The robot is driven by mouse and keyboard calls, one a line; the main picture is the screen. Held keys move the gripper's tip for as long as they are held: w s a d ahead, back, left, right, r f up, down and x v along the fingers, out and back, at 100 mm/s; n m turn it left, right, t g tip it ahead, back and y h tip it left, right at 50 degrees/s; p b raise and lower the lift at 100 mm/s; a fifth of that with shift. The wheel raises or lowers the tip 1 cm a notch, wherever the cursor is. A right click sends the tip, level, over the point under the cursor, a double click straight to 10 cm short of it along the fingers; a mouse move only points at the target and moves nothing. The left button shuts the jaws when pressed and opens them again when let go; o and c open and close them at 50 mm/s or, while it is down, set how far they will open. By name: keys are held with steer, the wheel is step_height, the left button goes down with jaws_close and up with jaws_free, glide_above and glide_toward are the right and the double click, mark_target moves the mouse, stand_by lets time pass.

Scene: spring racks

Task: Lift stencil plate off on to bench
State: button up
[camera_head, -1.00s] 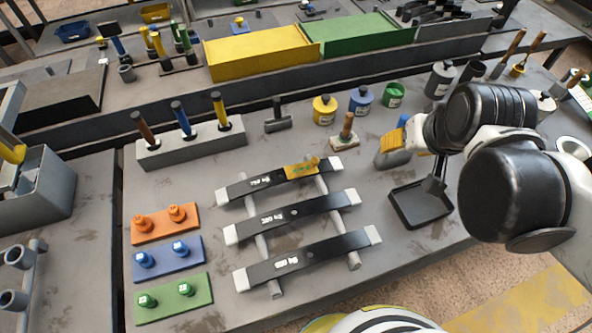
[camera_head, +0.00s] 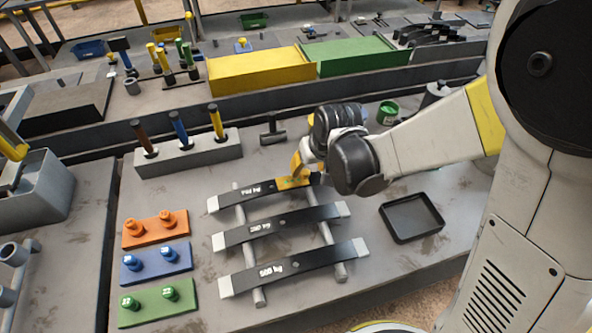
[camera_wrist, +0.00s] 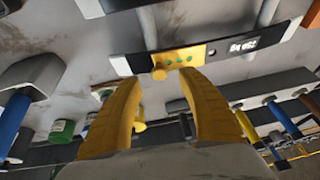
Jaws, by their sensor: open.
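The yellow stencil plate (camera_head: 291,183) lies across the right part of the farthest dark leaf spring (camera_head: 240,197) on the rack. In the wrist view the plate (camera_wrist: 180,58) shows green marks and a yellow knob (camera_wrist: 159,73) at one end. My gripper (camera_head: 299,168) is above the plate at its far side. Its two yellow fingers (camera_wrist: 158,84) are open and apart, with the knob just beyond the gap between the tips. I see no contact with the plate.
Two more leaf springs, such as the nearest one (camera_head: 290,268), lie on the rack's rods. Orange (camera_head: 155,228), blue and green plates with knobs sit left. A dark tray (camera_head: 411,217) is right. A hammer (camera_head: 272,129) and a block with upright handles (camera_head: 188,154) stand behind.

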mark_target(306, 173)
steer(key=b+x, duration=0.2)
steer(key=x, duration=0.3)
steer(key=shift+f, duration=0.15)
jaws_close()
